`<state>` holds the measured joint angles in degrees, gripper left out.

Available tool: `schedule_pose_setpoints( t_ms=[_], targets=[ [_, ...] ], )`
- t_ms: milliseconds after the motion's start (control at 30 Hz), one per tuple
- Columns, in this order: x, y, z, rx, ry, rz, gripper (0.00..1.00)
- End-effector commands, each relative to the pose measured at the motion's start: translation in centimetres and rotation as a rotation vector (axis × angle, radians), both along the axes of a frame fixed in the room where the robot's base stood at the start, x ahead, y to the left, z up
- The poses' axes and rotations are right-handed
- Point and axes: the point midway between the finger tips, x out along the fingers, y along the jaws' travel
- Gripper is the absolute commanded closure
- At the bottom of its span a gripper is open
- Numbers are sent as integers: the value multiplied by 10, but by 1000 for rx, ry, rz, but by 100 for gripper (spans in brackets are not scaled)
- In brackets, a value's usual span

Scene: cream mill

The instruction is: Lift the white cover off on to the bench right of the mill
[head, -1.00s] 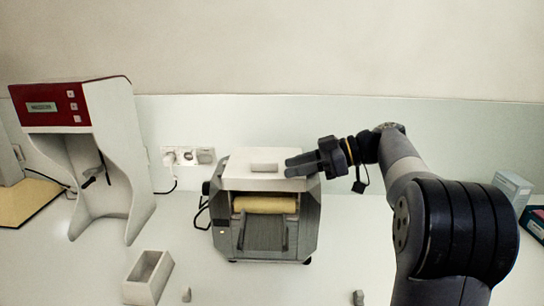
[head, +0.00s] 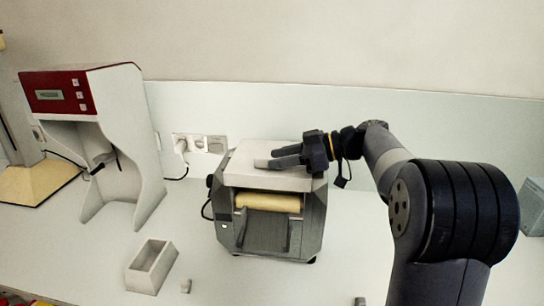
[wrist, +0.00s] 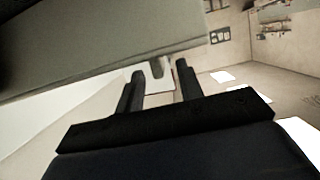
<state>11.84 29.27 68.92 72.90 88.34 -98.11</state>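The white cover (head: 240,172) sits on top of the mill (head: 268,228), above its cream roller (head: 268,202). My gripper (head: 270,157) reaches in from the right, low over the top of the cover, at its raised handle. In the wrist view my gripper (wrist: 160,69) has its two dark fingers apart, with a pale block, seemingly the handle (wrist: 158,72), showing between the tips. The fingers mostly hide the handle in the head view, and I cannot tell whether they touch it.
A red-and-white machine (head: 90,100) stands left of the mill. An open grey box (head: 150,266) and a small grey piece (head: 186,286) lie in front. The bench right of the mill (head: 345,235) is bare up to my arm. Wall sockets (head: 200,143) are behind.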

Motion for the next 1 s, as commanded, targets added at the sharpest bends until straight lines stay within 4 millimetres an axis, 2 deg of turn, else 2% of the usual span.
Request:
schedule_pose_setpoints(
  t_ms=[100,200,467,900,1000],
  targets=[
    [3,19,-1,1,3,3,65],
    [4,28,-5,-1,2,2,65],
    [5,31,-8,-1,1,0,65],
    [5,31,-7,-1,1,0,99],
    [5,31,-7,-1,1,0,100]
  ],
)
